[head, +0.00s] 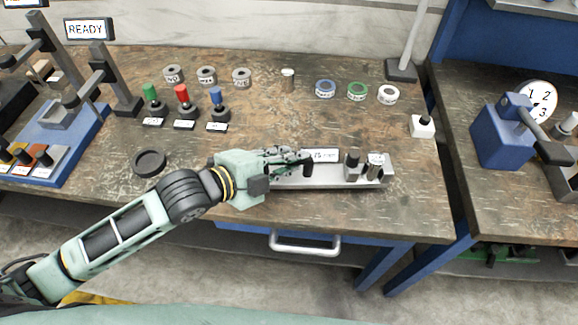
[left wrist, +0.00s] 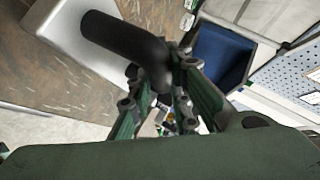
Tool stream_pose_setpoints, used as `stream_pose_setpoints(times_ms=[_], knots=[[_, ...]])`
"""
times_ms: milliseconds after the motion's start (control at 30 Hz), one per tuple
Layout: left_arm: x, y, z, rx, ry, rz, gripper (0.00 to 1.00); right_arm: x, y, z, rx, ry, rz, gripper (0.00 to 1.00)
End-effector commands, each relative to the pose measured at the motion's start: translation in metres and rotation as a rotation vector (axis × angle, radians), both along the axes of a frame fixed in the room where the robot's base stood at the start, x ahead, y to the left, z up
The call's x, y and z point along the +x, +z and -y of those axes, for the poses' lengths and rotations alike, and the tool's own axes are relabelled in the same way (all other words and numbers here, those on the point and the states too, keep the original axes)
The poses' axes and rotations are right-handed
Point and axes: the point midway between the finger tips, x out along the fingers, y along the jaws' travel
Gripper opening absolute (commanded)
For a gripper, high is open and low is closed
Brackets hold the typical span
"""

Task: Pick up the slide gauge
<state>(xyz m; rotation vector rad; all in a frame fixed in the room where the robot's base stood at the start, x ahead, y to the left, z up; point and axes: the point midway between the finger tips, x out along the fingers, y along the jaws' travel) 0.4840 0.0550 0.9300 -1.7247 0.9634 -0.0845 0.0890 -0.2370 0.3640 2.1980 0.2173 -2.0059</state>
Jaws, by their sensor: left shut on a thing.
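A long grey bar (head: 330,179), which looks like the slide gauge, lies near the front edge of the bench, with a white label, a black post and a small metal piece on it. My left gripper (head: 303,161) reaches over its left end from the left. It is shut on a black cylindrical handle. In the left wrist view the black handle (left wrist: 125,40) runs in between the fingers (left wrist: 165,92), with the grey bar (left wrist: 72,28) behind it. The lower end of the handle is hidden by the fingers. My right gripper is not in view.
A black round dish (head: 149,163) lies left of my wrist. Green, red and blue knobbed pieces (head: 182,105) and several rings (head: 241,77) stand further back. A white block (head: 422,127) is at the right edge. A blue drawer with a handle (head: 305,244) is below the bench front.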

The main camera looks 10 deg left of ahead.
Motion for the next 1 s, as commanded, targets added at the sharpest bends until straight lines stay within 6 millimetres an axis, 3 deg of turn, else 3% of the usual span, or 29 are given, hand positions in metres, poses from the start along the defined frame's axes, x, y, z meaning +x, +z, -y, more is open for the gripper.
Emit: stream_pose_setpoints(times_ms=[33,267,600,1000], knots=[[0.001,0.014,0.002,-0.014,-0.004,0.017,0.0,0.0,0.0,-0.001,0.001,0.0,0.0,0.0],[-0.01,0.032,0.025,-0.022,-0.006,0.015,0.0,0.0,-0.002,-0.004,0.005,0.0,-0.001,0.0],[-0.034,0.067,0.079,-0.023,-0.006,0.016,0.0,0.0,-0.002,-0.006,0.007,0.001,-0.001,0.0],[-0.047,0.085,0.106,-0.017,-0.002,0.013,0.0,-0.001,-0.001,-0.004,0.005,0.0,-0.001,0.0]])
